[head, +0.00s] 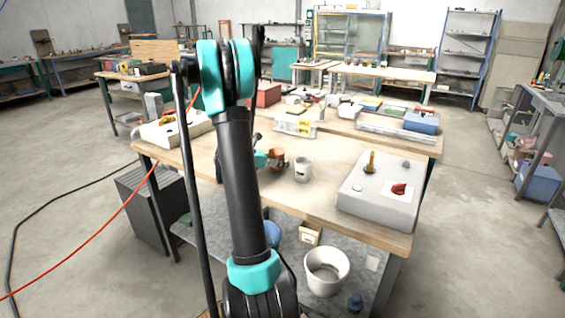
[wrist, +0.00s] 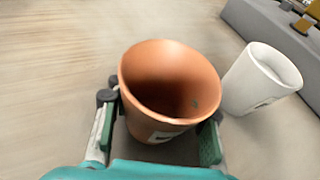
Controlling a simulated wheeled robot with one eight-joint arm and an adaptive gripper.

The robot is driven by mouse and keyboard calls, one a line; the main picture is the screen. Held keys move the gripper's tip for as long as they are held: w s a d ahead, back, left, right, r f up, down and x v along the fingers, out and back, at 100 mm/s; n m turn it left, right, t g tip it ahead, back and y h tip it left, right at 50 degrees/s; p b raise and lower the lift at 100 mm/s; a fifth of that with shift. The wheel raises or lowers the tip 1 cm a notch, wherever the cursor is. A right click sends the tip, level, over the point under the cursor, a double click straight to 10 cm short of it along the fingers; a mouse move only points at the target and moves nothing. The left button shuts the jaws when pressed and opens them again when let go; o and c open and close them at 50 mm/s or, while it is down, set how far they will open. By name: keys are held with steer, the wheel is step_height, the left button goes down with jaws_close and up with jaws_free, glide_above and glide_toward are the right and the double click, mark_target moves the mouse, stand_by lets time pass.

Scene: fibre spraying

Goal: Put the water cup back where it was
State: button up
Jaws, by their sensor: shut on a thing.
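My gripper (wrist: 158,120) is shut on a terracotta-coloured cup (wrist: 160,106), with one finger on each side of it. The cup's mouth faces the wrist camera, and its inside looks empty, with a small dark spot on the wall. In the head view the orange-brown cup (head: 278,157) is at the gripper, over the middle of the wooden table; whether it touches the top is unclear. A white cup (wrist: 260,79) stands upright just right of the held cup; it also shows in the head view (head: 303,170). Which one is the water cup is not marked.
A grey box (head: 370,210) with a yellow-brown post and a red knob stands at the table's right. Small boxes and a blue case (head: 421,122) line the back. The wooden table top (head: 285,195) is bare in front of the cups. A white bucket (head: 326,272) sits on the lower shelf.

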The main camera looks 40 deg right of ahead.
steer(key=shift+f, duration=0.15)
steer(key=o, duration=1.4)
steer(key=shift+w+a+r, duration=0.1)
steer(key=shift+a+r, duration=0.2)
steer(key=shift+a, duration=0.05)
steer(key=v, duration=1.1)
steer(key=shift+a+r, duration=0.1)
